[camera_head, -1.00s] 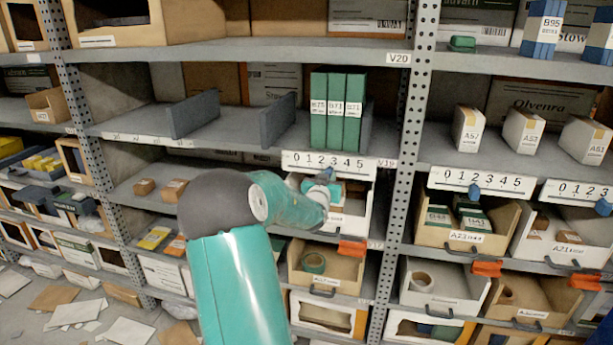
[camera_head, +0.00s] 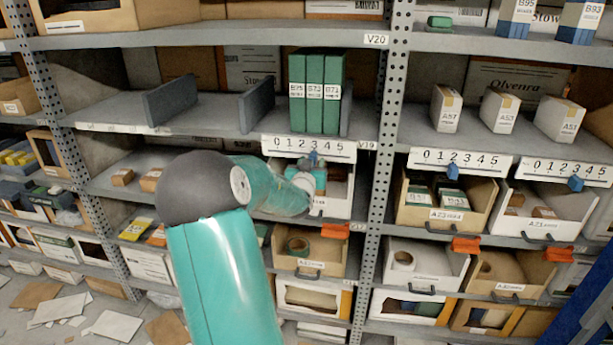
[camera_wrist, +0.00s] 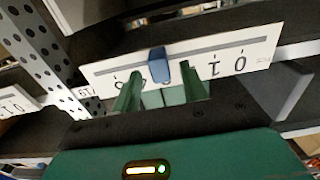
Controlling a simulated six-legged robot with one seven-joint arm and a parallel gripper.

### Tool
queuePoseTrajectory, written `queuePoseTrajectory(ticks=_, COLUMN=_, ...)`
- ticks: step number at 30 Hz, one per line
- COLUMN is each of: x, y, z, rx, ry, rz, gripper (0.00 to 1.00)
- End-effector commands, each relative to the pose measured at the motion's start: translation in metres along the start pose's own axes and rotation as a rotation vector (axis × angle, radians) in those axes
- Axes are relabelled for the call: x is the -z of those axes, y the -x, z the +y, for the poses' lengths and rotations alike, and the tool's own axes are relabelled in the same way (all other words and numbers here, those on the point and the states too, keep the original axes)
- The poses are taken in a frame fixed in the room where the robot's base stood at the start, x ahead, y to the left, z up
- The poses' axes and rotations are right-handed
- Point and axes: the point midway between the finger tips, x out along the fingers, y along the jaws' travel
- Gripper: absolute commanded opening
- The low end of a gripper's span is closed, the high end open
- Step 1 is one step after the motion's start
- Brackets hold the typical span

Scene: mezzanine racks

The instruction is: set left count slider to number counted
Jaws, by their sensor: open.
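The left count slider is a white strip numbered 0 to 5 (camera_head: 276,143) on the shelf edge below three green binders (camera_head: 315,92). Its blue marker (camera_head: 313,157) stands around 2 to 3; the exact number is unclear. In the wrist view the strip (camera_wrist: 100,70) appears upside down, with 0 and 1 right of the blue marker (camera_wrist: 158,65). My gripper (camera_wrist: 161,92) is open, its two green fingers either side of and just below the marker in the picture; contact is unclear. In the head view my gripper (camera_head: 318,178) is in front of the white bin (camera_head: 340,205), hiding part of its contents.
Two more number strips are to the right, with blue markers (camera_head: 453,171) and (camera_head: 575,183). Cardboard bin A23 (camera_head: 445,215) and another bin stand below them. A perforated upright (camera_head: 380,190) stands just right of my gripper. White boxes (camera_head: 500,110) stand on the shelf above.

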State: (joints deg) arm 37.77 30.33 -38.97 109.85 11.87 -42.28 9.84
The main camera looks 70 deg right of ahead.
Motion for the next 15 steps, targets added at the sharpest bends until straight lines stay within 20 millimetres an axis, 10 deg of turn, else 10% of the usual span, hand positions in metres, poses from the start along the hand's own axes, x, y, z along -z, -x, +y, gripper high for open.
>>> queuePoseTrajectory(ticks=15, x=0.000, y=0.106, z=-0.001, rx=0.002, ry=-0.004, rz=-0.001, gripper=0.44)
